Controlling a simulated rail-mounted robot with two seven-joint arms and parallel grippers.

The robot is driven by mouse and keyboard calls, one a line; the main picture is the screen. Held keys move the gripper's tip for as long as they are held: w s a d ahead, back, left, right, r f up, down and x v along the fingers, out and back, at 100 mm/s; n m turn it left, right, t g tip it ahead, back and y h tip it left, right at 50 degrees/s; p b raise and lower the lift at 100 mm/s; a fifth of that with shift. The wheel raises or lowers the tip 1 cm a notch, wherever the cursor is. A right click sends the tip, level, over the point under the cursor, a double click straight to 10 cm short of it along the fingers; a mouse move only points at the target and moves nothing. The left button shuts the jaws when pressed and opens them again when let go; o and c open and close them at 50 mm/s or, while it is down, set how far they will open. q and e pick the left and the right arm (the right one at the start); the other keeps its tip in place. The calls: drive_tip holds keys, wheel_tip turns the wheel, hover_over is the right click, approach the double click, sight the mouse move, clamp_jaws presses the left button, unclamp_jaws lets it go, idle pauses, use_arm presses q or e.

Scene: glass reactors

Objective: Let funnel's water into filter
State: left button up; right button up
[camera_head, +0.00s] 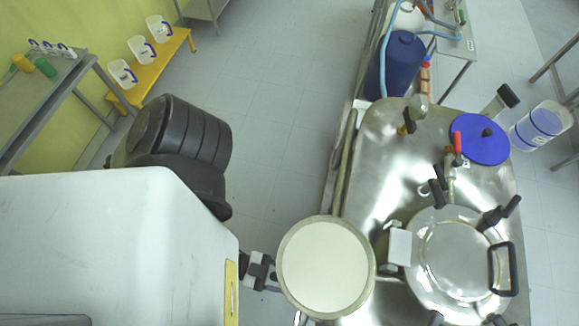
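A round vessel (325,268) with a grey rim and a plain cream inside stands at the lower middle. It may be the funnel; I cannot tell whether it holds water. A steel vessel top (385,180) to its right, possibly the filter, carries a round clamped hatch (448,255), which looks shut. A valve with a red handle (458,143) stands on the steel top, beside a blue round lid (481,138). A black and grey fitting (258,272) shows at the round vessel's left side. I make out neither gripper.
A large white body (110,240) and a black ribbed part (185,140) hide the lower left. A dark blue drum (397,65) stands behind the steel top. A yellow bench (155,68) with clear containers is at the upper left. The floor between is clear.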

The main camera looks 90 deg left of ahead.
use_arm(q)
drive_tip(key=shift+w+d, duration=0.1)
drive_tip(key=shift+w, duration=0.1)
clamp_jaws()
idle(0.5)
